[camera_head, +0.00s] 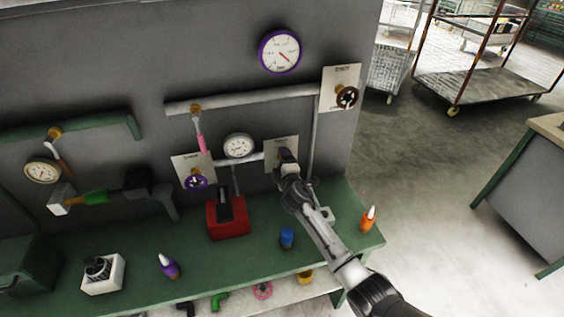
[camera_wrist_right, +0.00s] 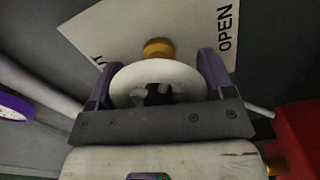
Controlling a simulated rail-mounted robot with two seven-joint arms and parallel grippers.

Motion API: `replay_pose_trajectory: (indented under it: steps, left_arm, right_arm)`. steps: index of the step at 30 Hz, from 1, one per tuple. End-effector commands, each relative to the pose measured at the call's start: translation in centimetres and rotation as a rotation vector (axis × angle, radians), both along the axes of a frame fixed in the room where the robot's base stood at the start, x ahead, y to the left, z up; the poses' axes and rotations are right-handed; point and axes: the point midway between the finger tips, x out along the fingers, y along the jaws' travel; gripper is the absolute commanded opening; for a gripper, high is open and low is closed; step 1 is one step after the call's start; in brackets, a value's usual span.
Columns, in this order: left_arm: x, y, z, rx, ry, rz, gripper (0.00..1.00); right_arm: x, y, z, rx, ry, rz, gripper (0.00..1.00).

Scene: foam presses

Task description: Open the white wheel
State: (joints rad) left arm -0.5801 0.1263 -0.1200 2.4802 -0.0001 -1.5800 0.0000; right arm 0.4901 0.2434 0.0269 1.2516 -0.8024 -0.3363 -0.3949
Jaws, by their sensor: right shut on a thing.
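The white wheel (camera_wrist_right: 128,78) sits on a brass-coloured stem in front of a pale sign plate (camera_wrist_right: 125,35). The word OPEN is on the plate's right side in the right wrist view. My right gripper (camera_wrist_right: 158,80) is shut on the wheel, with one finger at each side of its rim. In the head view my right gripper (camera_head: 287,157) is at the pale plate on the grey panel and hides the wheel. My left gripper is not in view.
A white gauge (camera_head: 238,146) is close by. The green bench (camera_head: 205,258) below carries a red device (camera_head: 228,217) and several bottles.

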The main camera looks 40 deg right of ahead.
Motion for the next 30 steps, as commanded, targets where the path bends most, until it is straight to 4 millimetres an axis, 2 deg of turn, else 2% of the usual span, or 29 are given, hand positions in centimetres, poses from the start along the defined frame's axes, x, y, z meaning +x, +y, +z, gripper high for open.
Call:
replay_pose_trajectory:
  steps: [2,3,10,20,26,30]
  left_arm:
    - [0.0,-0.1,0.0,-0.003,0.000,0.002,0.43]
    - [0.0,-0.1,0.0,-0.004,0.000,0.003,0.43]
    - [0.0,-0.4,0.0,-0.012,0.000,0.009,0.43]
    - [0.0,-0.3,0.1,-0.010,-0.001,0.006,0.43]
    - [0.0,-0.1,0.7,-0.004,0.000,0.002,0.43]
    - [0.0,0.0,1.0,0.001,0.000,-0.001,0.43]
  right_arm:
    - [0.0,0.0,0.0,0.000,0.000,0.000,0.51]
    - [0.0,0.0,0.0,0.000,0.000,0.000,0.78]
    - [0.0,0.0,0.0,0.001,0.000,0.000,1.00]
    - [-0.4,0.2,0.0,0.001,0.000,0.000,1.00]
    - [-2.9,1.2,0.1,0.000,0.001,0.001,1.00]
    - [-5.4,2.2,0.0,0.000,0.001,0.001,1.00]
